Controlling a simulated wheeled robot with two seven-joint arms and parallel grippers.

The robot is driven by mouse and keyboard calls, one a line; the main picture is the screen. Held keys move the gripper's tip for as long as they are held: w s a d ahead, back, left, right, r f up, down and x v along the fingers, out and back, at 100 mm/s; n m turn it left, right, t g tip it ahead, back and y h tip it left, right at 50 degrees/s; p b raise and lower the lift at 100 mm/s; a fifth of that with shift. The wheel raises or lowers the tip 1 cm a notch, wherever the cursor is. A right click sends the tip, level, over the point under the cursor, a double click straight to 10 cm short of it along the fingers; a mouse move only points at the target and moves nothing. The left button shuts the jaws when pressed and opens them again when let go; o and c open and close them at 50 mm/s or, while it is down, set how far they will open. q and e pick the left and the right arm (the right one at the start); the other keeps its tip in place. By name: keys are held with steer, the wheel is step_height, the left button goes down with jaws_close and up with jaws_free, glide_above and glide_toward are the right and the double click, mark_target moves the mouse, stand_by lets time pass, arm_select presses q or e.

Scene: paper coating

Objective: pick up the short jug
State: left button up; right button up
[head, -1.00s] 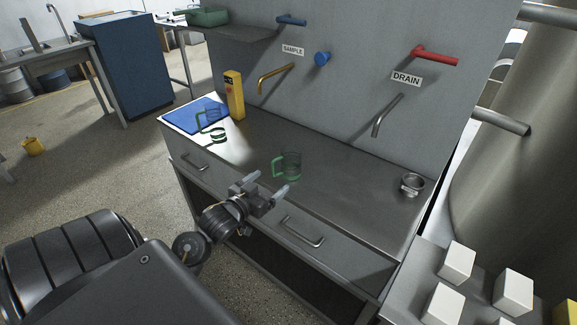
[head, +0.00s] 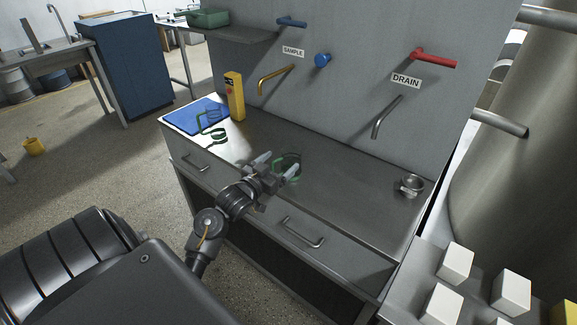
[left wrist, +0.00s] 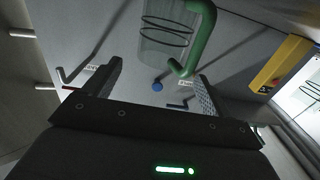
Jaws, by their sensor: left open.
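A clear glass jug with a green handle (head: 289,157) stands upright on the steel worktop near its front edge, partly hidden behind my left gripper. In the left wrist view the jug (left wrist: 165,40) shows dark rings, with its green handle toward the right. My left gripper (head: 277,165) is open, its fingers pointing at the jug. In the left wrist view the jug lies beyond and between the fingertips; contact cannot be told. A second clear jug with a green handle (head: 203,124) stands on a blue mat (head: 181,117). My right gripper is not in view.
A yellow device (head: 235,96) stands beside the mat. Sample and drain spouts (head: 385,117) project from the back panel. A small metal cup (head: 411,185) sits at the worktop's right end. The worktop (head: 345,180) between jug and cup is clear. White blocks (head: 457,262) lie lower right.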

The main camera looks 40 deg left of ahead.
mark_target(285, 157)
arm_select(q)
steer(key=w, duration=0.4)
steer(key=shift+w+a+f+p, duration=0.1)
steer(key=shift+w+a+p, duration=0.1)
steer(key=shift+p, duration=0.1)
steer(key=c, duration=1.5)
